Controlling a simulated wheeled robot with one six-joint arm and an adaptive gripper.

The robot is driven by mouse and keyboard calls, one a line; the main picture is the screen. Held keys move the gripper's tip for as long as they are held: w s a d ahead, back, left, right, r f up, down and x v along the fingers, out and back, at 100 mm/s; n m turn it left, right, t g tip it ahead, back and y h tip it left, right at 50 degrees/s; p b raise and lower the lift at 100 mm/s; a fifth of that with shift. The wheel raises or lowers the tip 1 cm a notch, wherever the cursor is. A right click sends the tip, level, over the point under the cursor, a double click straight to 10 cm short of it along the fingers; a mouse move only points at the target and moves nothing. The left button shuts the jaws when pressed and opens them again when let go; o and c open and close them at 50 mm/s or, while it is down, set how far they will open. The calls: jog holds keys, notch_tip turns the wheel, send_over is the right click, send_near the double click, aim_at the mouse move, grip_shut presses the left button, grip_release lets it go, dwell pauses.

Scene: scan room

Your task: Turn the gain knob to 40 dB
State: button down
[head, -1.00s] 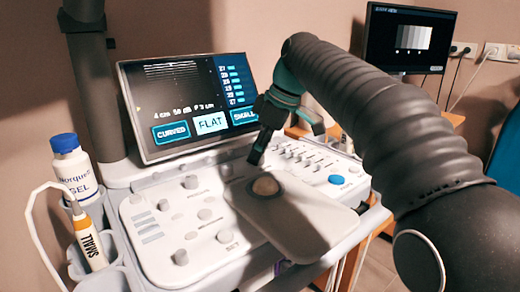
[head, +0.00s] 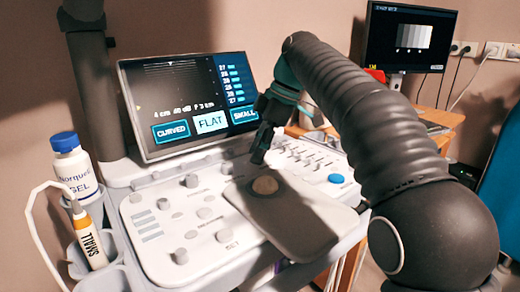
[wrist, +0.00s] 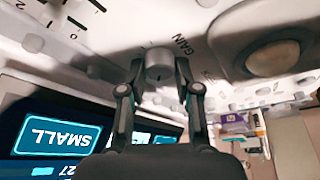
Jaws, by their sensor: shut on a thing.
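The gain knob (wrist: 159,62) is a short grey cylinder beside the printed word GAIN in the wrist view. My gripper (wrist: 159,72) is shut on it, one finger on each side. In the head view my gripper (head: 260,152) reaches down to the white console panel (head: 150,245), and its fingers hide the knob. The console screen (head: 190,105) shows a line of small text whose dB figure looks like 40, though it is slightly blurred.
A trackball (head: 265,185) sits just in front of my gripper. Other knobs and sliders (head: 305,155) stand close around. A gel bottle (head: 74,170) and a probe labelled SMALL (head: 88,240) are at the left. A second monitor (head: 410,38) stands behind.

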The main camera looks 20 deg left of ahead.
jog(key=c, duration=0.8)
grip_release()
jog(key=shift+s+a, duration=0.1)
jog(key=shift+r, duration=0.1)
jog(key=shift+v, duration=2.45)
jog(key=w+d, duration=0.2)
jog(key=d, duration=0.1)
jog(key=w+d, duration=0.2)
jog(key=d, duration=0.2)
jog(key=w+d, duration=0.2)
jog(key=d, duration=0.1)
jog(key=shift+d, duration=0.3)
